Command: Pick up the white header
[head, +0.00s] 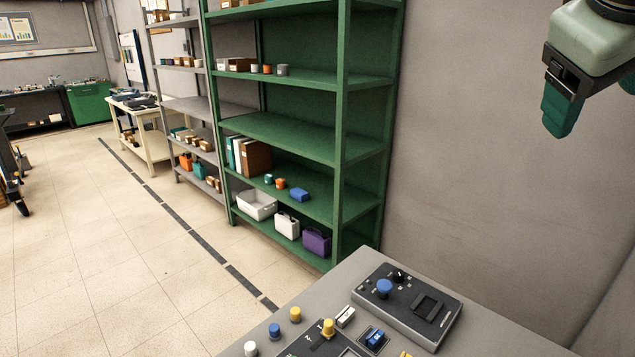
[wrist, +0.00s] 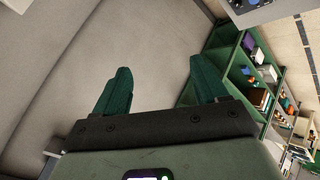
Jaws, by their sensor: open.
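A small white block (head: 345,317), which looks like the white header, lies on the grey bench (head: 480,325) at the bottom of the head view. It is beside a dark control box and just behind a blue part. My gripper (head: 562,112) is at the upper right of the head view, high above the bench and well away from the block. In the wrist view its two green fingers (wrist: 160,82) are apart, with nothing between them. The white block cannot be made out in the wrist view.
The dark control box (head: 408,303) with a blue knob stands right of the block. Yellow (head: 295,314), blue (head: 274,330) and white (head: 250,348) pegs stand to its left. A green shelf (head: 300,140) rises behind the bench. The air below my gripper is clear.

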